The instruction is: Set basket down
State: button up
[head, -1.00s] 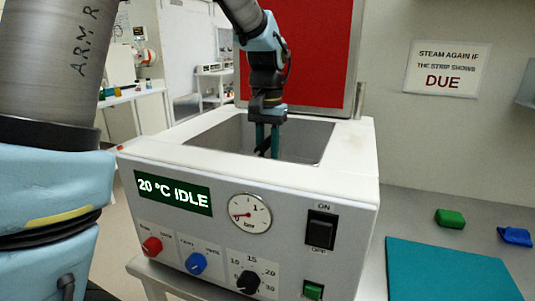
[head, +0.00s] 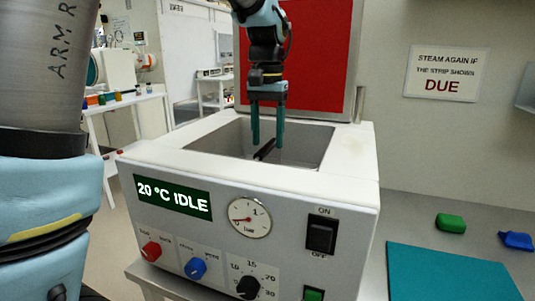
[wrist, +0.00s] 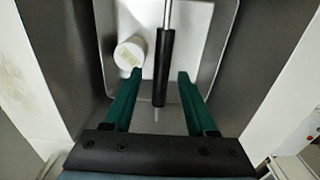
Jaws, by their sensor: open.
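My gripper (head: 267,142) is open, its two teal fingers pointing down over the opening of the white machine (head: 300,180). A black handle (head: 265,149) shows in the opening just below the fingertips. In the wrist view, the handle (wrist: 164,68) lies between the spread fingers of my gripper (wrist: 160,76), with a gap on both sides. Below it is a pale, metal-rimmed floor (wrist: 195,35), seemingly the basket, inside the chamber. A white round container (wrist: 130,53) stands on it, left of the handle. In the head view the front wall hides the basket.
The red-lined lid (head: 318,60) stands open behind the chamber. The front panel display (head: 172,196) reads 20 °C IDLE. On the bench at right are a teal mat (head: 450,275), a green object (head: 450,222) and a blue object (head: 515,239). The mat is bare.

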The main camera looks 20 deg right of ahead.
notch_tip(320, 180, up, 6)
jog(key=shift+r, duration=0.1)
dwell(0.5)
